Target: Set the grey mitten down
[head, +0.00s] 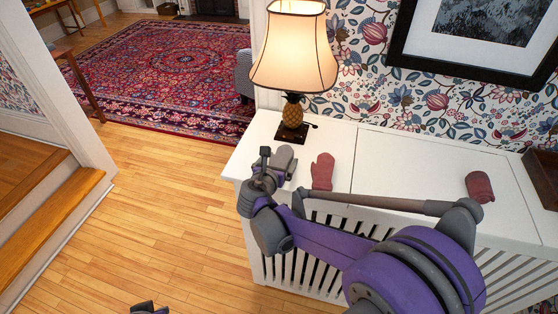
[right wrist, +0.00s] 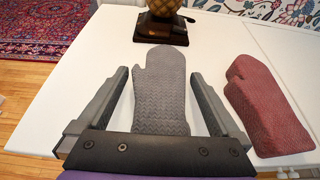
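The grey mitten (right wrist: 160,90) lies on the white cabinet top (head: 343,141), its cuff end hidden behind my gripper's palm in the right wrist view. It also shows, partly covered by my gripper, in the head view (head: 285,156). My right gripper (right wrist: 160,74) is open around the mitten, one finger on each side, with white gaps between the fingers and the knit. In the head view my right gripper (head: 268,163) is at the cabinet's left end. A dark grey piece at the bottom edge, probably my left gripper (head: 148,309), is mostly cut off.
A red mitten (head: 322,171) lies just right of the grey one. A lamp with a pineapple base (head: 292,112) stands behind them. A dark red item (head: 479,186) and a brown box (head: 545,178) are farther right. White surface between is clear.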

